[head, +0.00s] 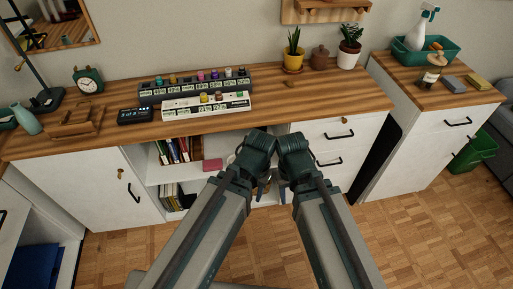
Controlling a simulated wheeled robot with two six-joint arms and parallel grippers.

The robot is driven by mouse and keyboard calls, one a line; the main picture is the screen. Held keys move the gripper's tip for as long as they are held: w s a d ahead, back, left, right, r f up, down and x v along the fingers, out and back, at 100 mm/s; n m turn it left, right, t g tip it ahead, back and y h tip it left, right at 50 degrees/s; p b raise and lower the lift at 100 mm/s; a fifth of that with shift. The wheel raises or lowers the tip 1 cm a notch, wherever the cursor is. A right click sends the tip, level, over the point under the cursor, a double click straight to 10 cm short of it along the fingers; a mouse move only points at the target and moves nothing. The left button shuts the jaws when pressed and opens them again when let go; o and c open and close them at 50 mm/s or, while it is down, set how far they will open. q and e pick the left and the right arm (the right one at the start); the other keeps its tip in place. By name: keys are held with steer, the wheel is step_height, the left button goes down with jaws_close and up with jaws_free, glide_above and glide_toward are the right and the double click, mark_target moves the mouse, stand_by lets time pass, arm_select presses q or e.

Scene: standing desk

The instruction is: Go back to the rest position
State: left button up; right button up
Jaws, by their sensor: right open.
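My two arms reach forward from the bottom of the head view, side by side in front of the cabinet. My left gripper (262,188) points down before the open shelves, and its finger gap is hard to make out. My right gripper (283,188) is close beside it, open, with nothing visible in it. Both are in front of the wooden desk top (300,105), below its front edge in the picture. Whether the two wrists touch cannot be told.
On the desk top are a green clock (89,80), a wooden stand (75,122), a black digital device (134,115), a dark labelled rack (195,85), a white labelled rack (207,105) and potted plants (293,60). A side cabinet (425,130) stands right. Parquet floor (420,230) is clear at lower right.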

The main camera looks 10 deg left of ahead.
arm_select(q)
step_height(320, 180, up, 10)
steer(key=p, duration=1)
steer(key=shift+r, duration=0.15)
steer(key=shift+c, duration=0.3)
stand_by(0.9)
